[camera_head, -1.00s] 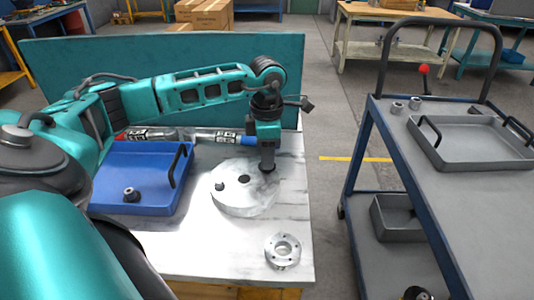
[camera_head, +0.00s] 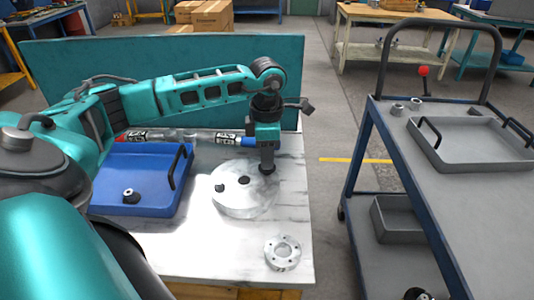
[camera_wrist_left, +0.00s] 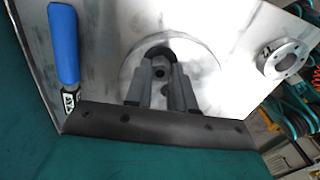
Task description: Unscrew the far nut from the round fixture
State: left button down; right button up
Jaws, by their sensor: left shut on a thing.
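The round fixture (camera_head: 235,204) is a pale disc lying on the light worktable (camera_head: 215,256). It carries a dark nut (camera_head: 219,188) at its left and a dark spot in its middle. My left gripper (camera_head: 268,170) points straight down at the disc's far right edge, with its fingers around the far nut. In the left wrist view the gripper's fingers (camera_wrist_left: 161,88) are shut on the far nut (camera_wrist_left: 161,72), whose dark top shows between them. The nut's lower part and its thread are hidden. My right gripper is not in view.
A blue tray (camera_head: 115,165) with a dark nut (camera_head: 131,196) lies left of the disc. A pale holed flange (camera_head: 283,252) lies at the near right. A blue-ended tool (camera_wrist_left: 64,45) lies behind the disc. The trolley (camera_head: 480,205) stands right, beyond a gap.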

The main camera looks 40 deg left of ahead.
pick_arm(q)
jog(key=n+p, duration=0.1)
jog(key=n, duration=0.3)
jog(key=shift+r+n, duration=0.1)
jog(key=shift+n, duration=0.8)
jog(key=shift+p, duration=0.3)
jog(key=shift+n+p, duration=0.4)
jog(key=shift+n, duration=1.9)
jog(key=c, duration=1.2)
grip_release()
jog(key=shift+c, duration=0.2)
jog(key=shift+o, duration=0.2)
